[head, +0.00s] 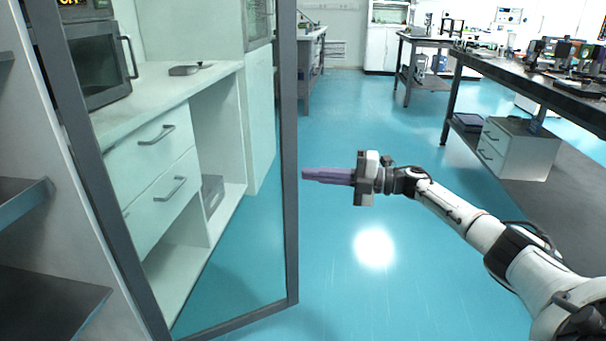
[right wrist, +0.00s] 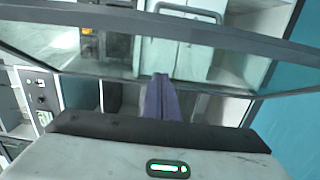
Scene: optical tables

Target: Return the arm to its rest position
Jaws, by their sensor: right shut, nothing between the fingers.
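My right arm (head: 460,212) reaches in from the right in the head view, stretched out over the blue floor. My right gripper (head: 306,173) has purple fingers that are shut with nothing between them. Its fingertips point left, close to the frame edge of an open glass door; I cannot tell whether they touch it. In the right wrist view the shut purple fingers (right wrist: 160,78) show in front of the door's glass and dark frame. My left gripper is not in view.
The glass door (head: 292,150) stands open at the left, beside shelves (head: 50,300). Behind its glass are a white counter with drawers (head: 160,190) and an oven (head: 98,62). A dark optical table (head: 530,92) and a drawer cabinet (head: 518,150) stand at right. The middle floor is clear.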

